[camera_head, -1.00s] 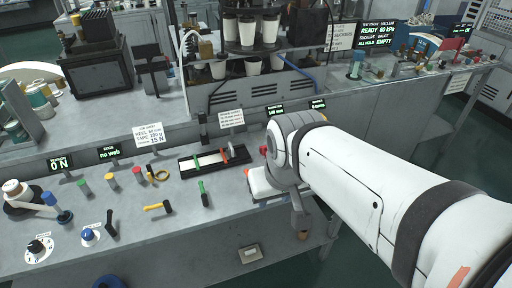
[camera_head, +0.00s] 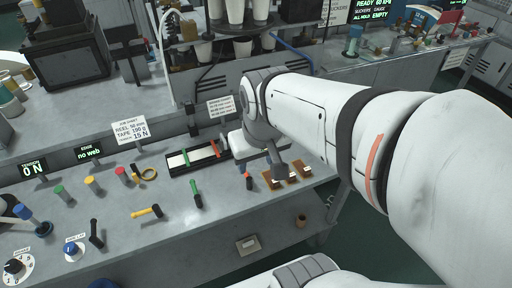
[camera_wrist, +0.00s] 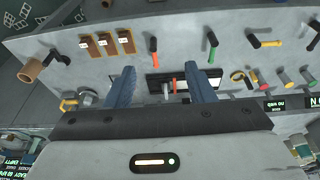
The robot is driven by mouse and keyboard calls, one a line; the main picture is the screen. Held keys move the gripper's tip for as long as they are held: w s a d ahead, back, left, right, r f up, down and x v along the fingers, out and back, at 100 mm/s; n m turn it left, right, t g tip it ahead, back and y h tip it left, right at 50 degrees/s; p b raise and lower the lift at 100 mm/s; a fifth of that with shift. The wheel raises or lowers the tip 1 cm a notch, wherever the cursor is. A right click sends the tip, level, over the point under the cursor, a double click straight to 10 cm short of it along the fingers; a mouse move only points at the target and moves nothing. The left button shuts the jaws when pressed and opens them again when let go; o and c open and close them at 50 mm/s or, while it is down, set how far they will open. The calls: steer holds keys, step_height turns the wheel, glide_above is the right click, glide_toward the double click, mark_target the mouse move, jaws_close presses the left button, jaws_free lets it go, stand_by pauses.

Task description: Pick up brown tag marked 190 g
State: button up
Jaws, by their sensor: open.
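Three brown tags lie side by side on the grey bench; in the wrist view they are the left tag (camera_wrist: 88,47), the middle tag (camera_wrist: 106,43) and the right tag (camera_wrist: 125,40). Each has a small white label, and the print is too small to read, so I cannot tell which is marked 190 g. In the head view the brown tags (camera_head: 304,170) are partly hidden behind my wrist. My gripper (camera_wrist: 164,75) is open and empty, its blue fingers apart above the bench, with the tags off to the left beyond the left finger.
A black-framed tray (camera_head: 196,157) with green and red bars lies left of my wrist. A green-handled tool (camera_head: 195,193) and a yellow-handled tool (camera_head: 147,211) lie in front. A brown cup-like piece (camera_head: 301,221) is at the bench's front edge. Upright signs (camera_head: 130,130) stand along the back.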

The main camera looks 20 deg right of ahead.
steer(key=w+d+f+g+b, duration=0.1)
steer(key=w+d+f+b, duration=0.1)
steer(key=f, duration=0.4)
steer(key=w+d+f+g+b, duration=0.1)
steer(key=w+d+f+b, duration=0.2)
steer(key=w+d+f, duration=0.2)
steer(key=w+d+f+g+b, duration=0.1)
steer(key=w+d+f+b, duration=0.1)
steer(key=w+d+f, duration=0.2)
steer(key=shift+w+d+f, duration=0.1)
steer(key=shift+w+f, duration=0.05)
steer(key=shift+f, duration=0.65)
steer(key=shift+w+d+f, duration=0.1)
steer(key=shift+f, duration=0.7)
steer(key=f, duration=0.7)
steer(key=shift+s+a+f, duration=0.1)
steer(key=shift+a+f, duration=0.2)
steer(key=shift+f, duration=0.1)
steer(key=c, duration=1.1)
